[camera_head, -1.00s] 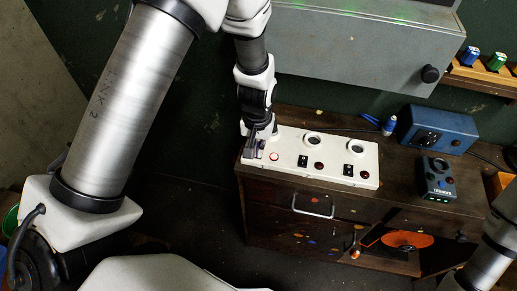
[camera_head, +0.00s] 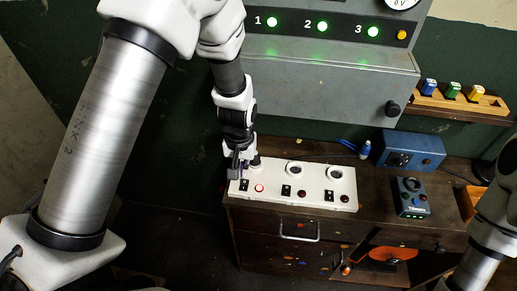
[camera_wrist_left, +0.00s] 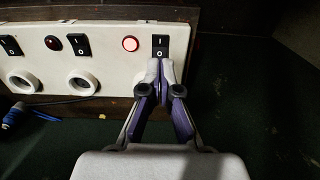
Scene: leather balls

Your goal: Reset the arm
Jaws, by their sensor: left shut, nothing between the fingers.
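My left gripper (camera_head: 236,172) is shut and empty at the left end of a white socket strip (camera_head: 312,186) on a dark wooden cabinet. In the left wrist view its fingertips (camera_wrist_left: 160,72) meet just below the end rocker switch (camera_wrist_left: 160,46) in the picture; contact is hard to tell. That switch also shows in the head view (camera_head: 244,185). The red lamp beside it (camera_head: 259,188) glows, and the other two lamps (camera_head: 302,194) look dark. The strip's left socket is partly hidden by my left arm. My right arm enters at the right edge, its gripper out of view.
A grey wall box (camera_head: 330,72) carries three lit green lamps numbered 1, 2, 3, a yellow lamp and a dial. A blue box (camera_head: 411,150) and a small dark device (camera_head: 411,197) stand right of the strip. A wall shelf (camera_head: 455,107) holds three coloured items.

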